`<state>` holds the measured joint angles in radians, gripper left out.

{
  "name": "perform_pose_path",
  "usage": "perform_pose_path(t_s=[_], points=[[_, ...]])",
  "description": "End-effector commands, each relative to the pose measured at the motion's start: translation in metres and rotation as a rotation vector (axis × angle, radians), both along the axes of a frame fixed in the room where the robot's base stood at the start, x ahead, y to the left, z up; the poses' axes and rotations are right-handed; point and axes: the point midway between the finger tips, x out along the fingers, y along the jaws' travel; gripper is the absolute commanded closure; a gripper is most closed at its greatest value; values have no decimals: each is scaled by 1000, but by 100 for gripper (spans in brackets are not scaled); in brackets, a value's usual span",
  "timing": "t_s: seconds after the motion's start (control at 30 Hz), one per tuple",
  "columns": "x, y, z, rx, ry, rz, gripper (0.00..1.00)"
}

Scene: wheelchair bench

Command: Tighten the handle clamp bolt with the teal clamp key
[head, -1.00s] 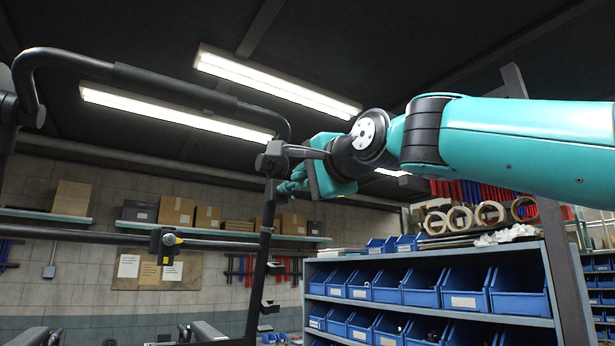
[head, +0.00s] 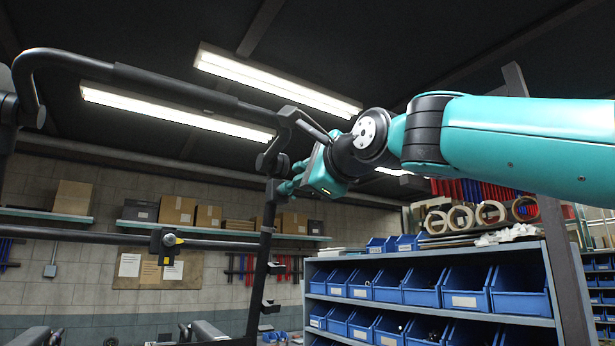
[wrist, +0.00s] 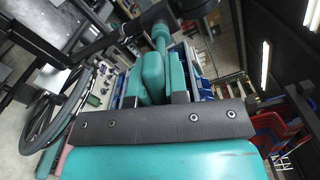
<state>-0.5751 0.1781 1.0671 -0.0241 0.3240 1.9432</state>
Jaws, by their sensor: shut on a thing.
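In the head view my gripper (head: 290,180) is at the top of the dark upright post (head: 262,240), where the push-handle frame's dark clamp (head: 268,162) sits. In the wrist view my gripper (wrist: 154,92) is shut on the teal clamp key (wrist: 153,70). The key's narrower teal end (wrist: 160,32) points away from me to a dark round part (wrist: 190,8) of the handle frame. The bolt itself is not clearly visible, so I cannot tell how fully the key sits on it.
The curved black push handle (head: 150,78) runs across the upper left. A shelf rack with blue bins (head: 410,290) stands below my arm. A horizontal bar (head: 90,237) with a dark fitting (head: 165,245) crosses the left. A wheel (wrist: 55,120) shows in the wrist view.

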Motion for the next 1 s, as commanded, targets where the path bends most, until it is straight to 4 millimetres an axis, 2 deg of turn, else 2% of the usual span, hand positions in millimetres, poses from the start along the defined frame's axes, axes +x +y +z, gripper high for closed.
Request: perform_pose_path(t_s=[0.2,0.53,1.0], points=[[0,0,0,-100,-69,-1,100],[-2,-1,0,-101,-71,-1,100],[-17,-11,0,-102,-70,0,100]])
